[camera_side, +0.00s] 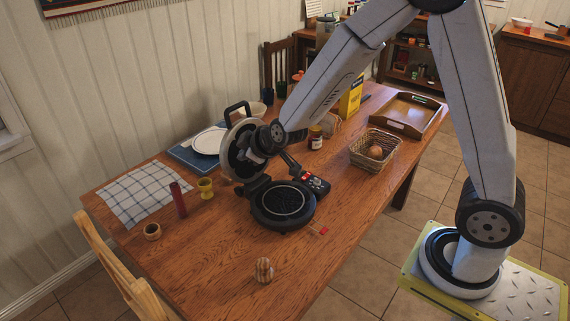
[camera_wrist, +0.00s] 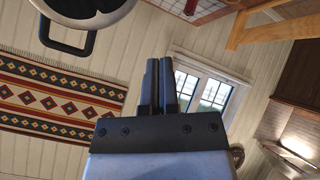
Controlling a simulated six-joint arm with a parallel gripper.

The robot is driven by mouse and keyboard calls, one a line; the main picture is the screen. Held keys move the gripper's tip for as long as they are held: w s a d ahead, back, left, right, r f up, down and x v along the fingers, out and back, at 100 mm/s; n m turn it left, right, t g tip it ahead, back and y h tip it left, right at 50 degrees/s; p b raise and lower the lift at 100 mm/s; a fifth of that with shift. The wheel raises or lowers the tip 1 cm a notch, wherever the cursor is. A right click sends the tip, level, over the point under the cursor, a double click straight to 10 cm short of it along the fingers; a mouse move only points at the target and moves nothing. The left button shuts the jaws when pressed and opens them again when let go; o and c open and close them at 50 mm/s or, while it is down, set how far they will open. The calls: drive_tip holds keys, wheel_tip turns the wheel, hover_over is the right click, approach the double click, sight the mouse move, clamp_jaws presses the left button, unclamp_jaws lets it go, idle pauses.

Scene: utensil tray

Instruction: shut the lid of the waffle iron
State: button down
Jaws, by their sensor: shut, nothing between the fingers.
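The waffle iron stands on the wooden table in the side view, its round black base (camera_side: 283,222) flat on the wood. Its lid (camera_side: 229,140) is raised, tilted up steeply at the left of the base, with a black loop handle (camera_side: 238,106) on its upper edge. My gripper (camera_side: 247,154) is at the inner side of the raised lid; whether it touches the lid I cannot tell. In the wrist view my gripper's fingers (camera_wrist: 160,85) are together and empty. Part of the lid (camera_wrist: 80,12) and its handle (camera_wrist: 68,42) show at the top left there.
A red cylinder (camera_side: 178,199), a yellow cup (camera_side: 206,188) and a checked cloth (camera_side: 141,193) lie left of the iron. A plate (camera_side: 208,141) is behind the lid. A basket (camera_side: 373,166), jar (camera_side: 315,138) and wooden tray (camera_side: 408,126) stand right. The front table has free room around a striped object (camera_side: 264,270).

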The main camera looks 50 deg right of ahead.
drive_tip(key=w+d+n+t+h, duration=0.2)
drive_tip(key=w+n+t+h, duration=0.4)
drive_tip(key=w, duration=0.7)
drive_tip(key=shift+d+h, duration=0.15)
drive_tip(key=shift+h, duration=1.05)
drive_tip(key=shift+w, duration=0.1)
drive_tip(key=w+d, duration=0.5)
drive_tip(key=d, duration=0.1)
drive_tip(key=shift+d+r, duration=0.15)
drive_tip(key=shift+s, duration=0.1)
drive_tip(key=shift+s, duration=0.15)
